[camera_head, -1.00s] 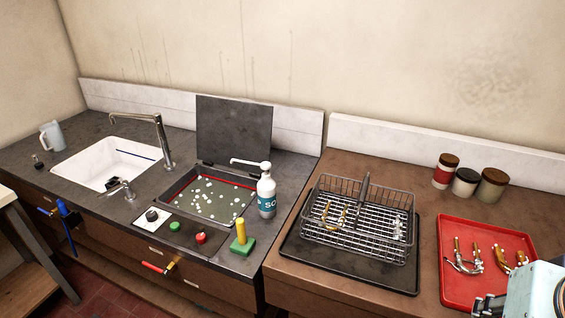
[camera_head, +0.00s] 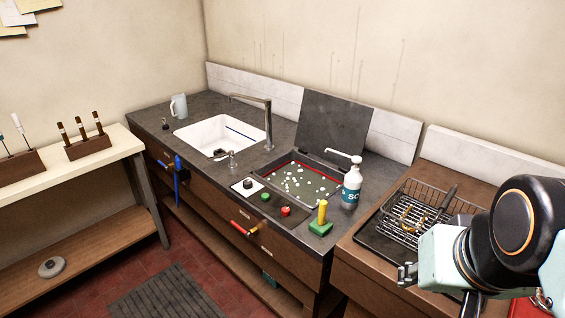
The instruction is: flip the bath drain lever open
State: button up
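The bath (camera_head: 300,187) is a sunken basin in the dark counter, holding greenish liquid with white floating bits; its dark lid (camera_head: 333,128) stands open. A red-handled lever (camera_head: 239,228) with a brassy fitting is on the counter front below the bath's controls. Its handle points left, roughly along the front. A blue lever (camera_head: 179,172) is on the front below the white sink and hangs down. I see no labels on either lever. My gripper (camera_head: 405,275) is at the right, in front of the dish rack and well away from both levers. Its fingers are too small to judge.
A panel with a black knob (camera_head: 248,183), green button (camera_head: 265,196) and red button (camera_head: 286,211) borders the bath. A soap bottle (camera_head: 351,188) and yellow-handled green brush (camera_head: 321,220) stand right of it. The red floor before the counter is open, with a grey mat (camera_head: 170,300).

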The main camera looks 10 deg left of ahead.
aim_at(248, 234)
jog(key=i+j+u, duration=0.25)
jog(key=j+u, duration=0.2)
jog(key=j, duration=0.15)
jog(key=i+j, duration=0.35)
jog(key=j, duration=0.15)
jog(key=i+j, duration=0.4)
jog(key=j+u, duration=0.05)
jog(key=j, duration=0.05)
